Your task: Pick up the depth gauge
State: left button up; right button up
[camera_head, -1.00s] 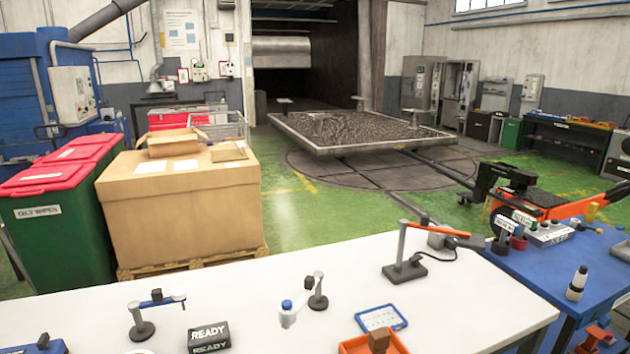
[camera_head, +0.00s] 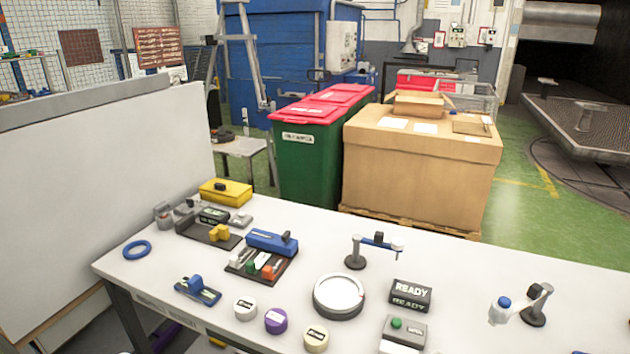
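I cannot tell for certain which item is the depth gauge. A small blue tool with a raised block (camera_head: 197,290) lies near the front left of the white table (camera_head: 318,240). A thin stand with a blue and dark arm (camera_head: 375,248) stands farther back, behind a round white-topped dish (camera_head: 338,296). A longer blue tool (camera_head: 271,242) lies at the back of a dark tray (camera_head: 240,267). Neither of my grippers is in view.
A blue ring (camera_head: 137,250), a yellow case (camera_head: 225,192), several round labelled pucks (camera_head: 276,321), a READY sign (camera_head: 411,295) and a white jointed stand (camera_head: 502,312) share the table. A white panel (camera_head: 110,180) rises at left. Some tabletop between items is bare.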

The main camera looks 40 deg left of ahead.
aim_at(194, 289)
jog(key=u, duration=2.15)
